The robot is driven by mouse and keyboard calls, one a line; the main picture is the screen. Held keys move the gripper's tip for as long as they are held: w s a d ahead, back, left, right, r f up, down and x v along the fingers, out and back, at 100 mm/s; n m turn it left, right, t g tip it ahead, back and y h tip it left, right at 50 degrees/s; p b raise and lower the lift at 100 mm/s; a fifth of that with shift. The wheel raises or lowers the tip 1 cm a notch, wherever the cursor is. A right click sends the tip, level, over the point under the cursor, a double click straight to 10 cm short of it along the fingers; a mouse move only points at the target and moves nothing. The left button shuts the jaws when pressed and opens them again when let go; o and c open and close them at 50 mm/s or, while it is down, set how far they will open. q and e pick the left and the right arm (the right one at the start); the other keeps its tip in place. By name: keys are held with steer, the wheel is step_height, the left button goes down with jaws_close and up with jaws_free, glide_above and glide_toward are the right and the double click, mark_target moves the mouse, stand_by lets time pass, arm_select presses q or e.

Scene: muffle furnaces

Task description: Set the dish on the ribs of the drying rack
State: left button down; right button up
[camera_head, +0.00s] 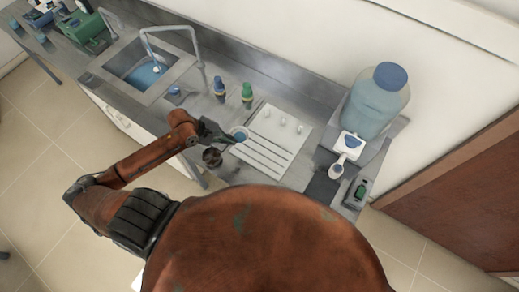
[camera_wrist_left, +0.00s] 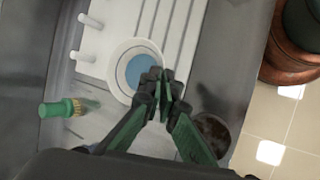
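The dish (camera_head: 239,134) is a small round white vessel with a blue inside. It also shows in the left wrist view (camera_wrist_left: 139,72). My left gripper (camera_head: 226,136) is at its rim; in the left wrist view its fingertips (camera_wrist_left: 160,80) are close together, apparently pinching the dish wall. The drying rack (camera_head: 264,152) is a white board with long parallel ribs and several short pegs; it also shows in the left wrist view (camera_wrist_left: 184,35). The dish is over or at the rack's left end. Whether it touches the ribs cannot be told. My right gripper is not in view.
A dark round pot (camera_head: 212,157) stands just beside the gripper, near the counter's front edge. A sink (camera_head: 140,70) is at the left. A large blue-capped jug (camera_head: 376,100) stands at the right.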

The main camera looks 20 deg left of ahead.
arm_select(q)
steer(key=w+d+f, duration=0.1)
steer(key=d+f, duration=0.1)
steer(key=d, duration=0.1)
steer(key=w+d+f, duration=0.1)
steer(key=d+f, duration=0.1)
steer(key=w+d+f+p, duration=0.1)
steer(key=d+f, duration=0.1)
steer(key=d, duration=0.1)
steer(key=shift+w+d+f, duration=0.2)
steer(key=shift+d+f, duration=0.15)
steer(key=shift+w+d+f, duration=0.15)
steer(key=shift+d+f, duration=0.2)
steer(key=shift+f, duration=0.1)
steer(key=f, duration=0.2)
steer(key=f+p, duration=0.1)
steer(key=shift+d+f, duration=0.1)
steer(key=shift+d, duration=0.15)
steer(key=shift+f, duration=0.3)
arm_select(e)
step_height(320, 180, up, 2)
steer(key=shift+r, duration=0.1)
arm_select(q)
steer(key=shift+f, duration=0.1)
steer(key=c, duration=2.2)
jaws_free()
steer(key=shift+o, duration=0.2)
